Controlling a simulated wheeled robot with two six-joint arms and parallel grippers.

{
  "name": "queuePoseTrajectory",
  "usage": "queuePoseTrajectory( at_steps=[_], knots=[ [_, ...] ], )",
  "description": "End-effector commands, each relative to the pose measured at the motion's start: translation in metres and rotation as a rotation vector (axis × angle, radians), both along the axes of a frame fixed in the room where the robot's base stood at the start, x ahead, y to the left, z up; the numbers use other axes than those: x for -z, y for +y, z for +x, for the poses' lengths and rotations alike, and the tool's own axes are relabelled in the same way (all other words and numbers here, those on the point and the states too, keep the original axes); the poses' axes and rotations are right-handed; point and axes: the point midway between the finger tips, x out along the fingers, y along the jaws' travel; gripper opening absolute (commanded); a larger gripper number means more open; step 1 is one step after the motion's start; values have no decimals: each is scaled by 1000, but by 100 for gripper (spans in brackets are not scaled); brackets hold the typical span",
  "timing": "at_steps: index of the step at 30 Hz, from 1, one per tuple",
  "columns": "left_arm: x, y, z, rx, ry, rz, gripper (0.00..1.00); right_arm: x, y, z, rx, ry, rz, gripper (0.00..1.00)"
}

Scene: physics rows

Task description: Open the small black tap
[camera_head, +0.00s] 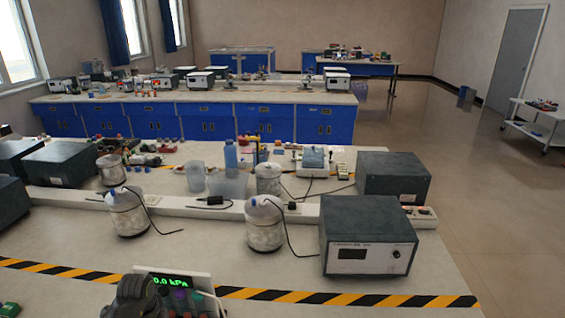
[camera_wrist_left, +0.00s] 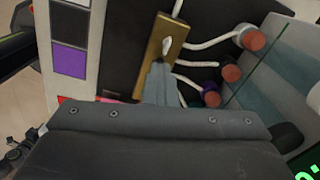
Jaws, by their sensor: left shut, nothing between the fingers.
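In the left wrist view, my left gripper (camera_wrist_left: 158,70) is shut and empty. Its tips are close to the lower end of a brass block (camera_wrist_left: 166,42) on a dark panel; I cannot tell whether they touch. The block has a small pale lever-like mark in its middle, and white tubes run from it and near it. I cannot clearly pick out a small black tap; the gripper may hide it. In the head view, the panel with a green kPa display (camera_head: 168,282) stands at the bottom edge, partly behind my left arm. My right gripper is not in view.
Red-capped fittings (camera_wrist_left: 231,74) and a purple-ringed one (camera_wrist_left: 210,95) sit right of the brass block. In the head view, a grey instrument box (camera_head: 365,240) and jars with tubes (camera_head: 265,224) stand behind the panel. The bench between panel and jars is mostly clear.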

Motion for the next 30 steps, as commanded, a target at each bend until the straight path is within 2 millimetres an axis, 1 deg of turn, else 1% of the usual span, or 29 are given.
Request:
queuePoseTrajectory(
  at_steps=[1, 3, 4, 14, 30],
  knots=[
    [0, 0, 0, 1, 0, 0, 1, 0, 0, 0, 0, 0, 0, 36],
    [0, 0, 0, 1, 0, 0, 10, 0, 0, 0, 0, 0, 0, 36],
    [0, 0, 0, 1, 0, 0, 12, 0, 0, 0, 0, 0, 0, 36],
    [-3, 0, 0, 2, 0, 0, 12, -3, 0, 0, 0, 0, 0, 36],
    [-46, 0, 0, 3, -1, -1, 12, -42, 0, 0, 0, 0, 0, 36]
  ],
)
